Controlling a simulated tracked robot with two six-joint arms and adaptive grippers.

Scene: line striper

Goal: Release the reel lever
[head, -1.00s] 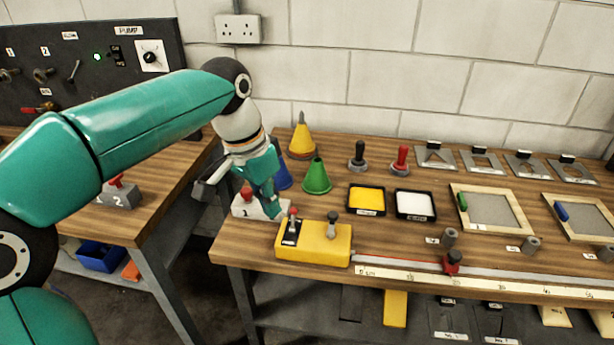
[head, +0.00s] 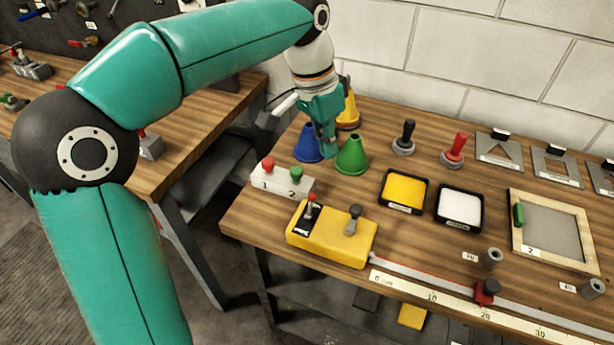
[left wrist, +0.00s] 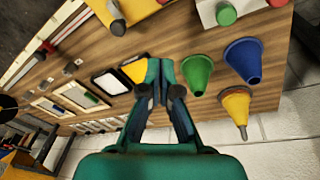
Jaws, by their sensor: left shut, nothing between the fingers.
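A yellow box (head: 327,242) lies at the bench's front edge, where the scale begins. It carries a red-knobbed lever (head: 311,205) on a black plate and a grey-knobbed lever (head: 352,218). I cannot tell which is called the reel lever. The box also shows at the top of the left wrist view (left wrist: 135,12). My left gripper (head: 328,150) is shut and empty, behind the box between the blue cone (head: 306,148) and green cone (head: 352,158). It is apart from both levers. In the left wrist view the closed fingertips (left wrist: 158,88) point over the bench. My right gripper is not in view.
A white box (head: 282,182) with red and green knobs stands left of the yellow box. Yellow (head: 404,190) and white (head: 460,207) trays lie to the right. A yellow cone (head: 347,112) stands behind the gripper. A red slider (head: 486,291) sits on the scale.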

